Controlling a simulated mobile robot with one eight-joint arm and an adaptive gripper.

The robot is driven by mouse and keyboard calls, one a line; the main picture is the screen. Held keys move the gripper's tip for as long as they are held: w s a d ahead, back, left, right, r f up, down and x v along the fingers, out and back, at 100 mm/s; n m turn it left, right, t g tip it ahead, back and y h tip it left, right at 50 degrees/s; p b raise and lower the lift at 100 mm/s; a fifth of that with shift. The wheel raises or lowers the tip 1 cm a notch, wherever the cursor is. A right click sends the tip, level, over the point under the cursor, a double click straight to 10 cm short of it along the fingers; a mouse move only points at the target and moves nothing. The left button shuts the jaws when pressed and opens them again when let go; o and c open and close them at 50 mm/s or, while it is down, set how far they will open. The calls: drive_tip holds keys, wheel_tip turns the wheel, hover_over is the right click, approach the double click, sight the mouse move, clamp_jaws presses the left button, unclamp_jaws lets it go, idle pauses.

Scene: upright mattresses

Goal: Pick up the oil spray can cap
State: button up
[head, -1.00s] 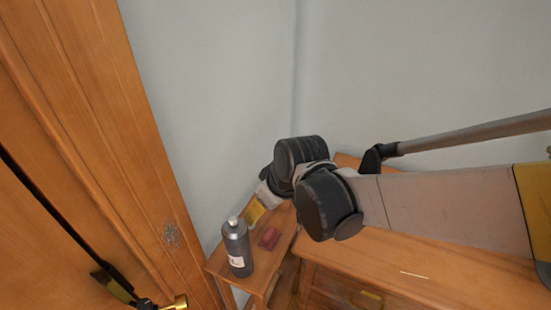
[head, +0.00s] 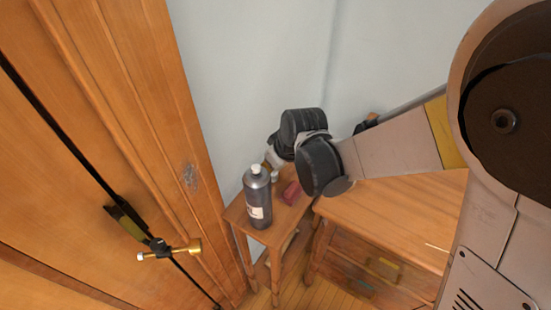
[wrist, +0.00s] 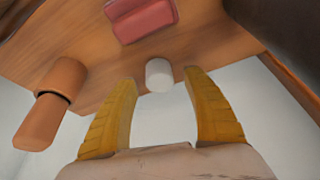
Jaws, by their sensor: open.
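A small white cylinder, which looks like the cap (wrist: 159,75), stands on the small wooden side table (wrist: 190,52) in the wrist view. It lies between the yellow fingertips of my open gripper (wrist: 161,79), with a gap to each finger. I cannot tell whether the fingers are at its height. In the head view the cap (head: 275,177) is a small white spot just behind and right of a dark bottle (head: 258,200) with a white top.
A dark red block (head: 290,193) lies beside the cap, also in the wrist view (wrist: 142,18). A wooden dresser (head: 390,215) stands right of the side table, a wooden door (head: 60,180) left.

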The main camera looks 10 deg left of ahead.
drive_tip(key=shift+w+a+f, duration=0.1)
drive_tip(key=shift+a+f, duration=0.1)
drive_tip(key=shift+f, duration=0.35)
drive_tip(key=shift+r, duration=0.15)
drive_tip(key=c, duration=0.8)
drive_tip(key=shift+r, duration=0.1)
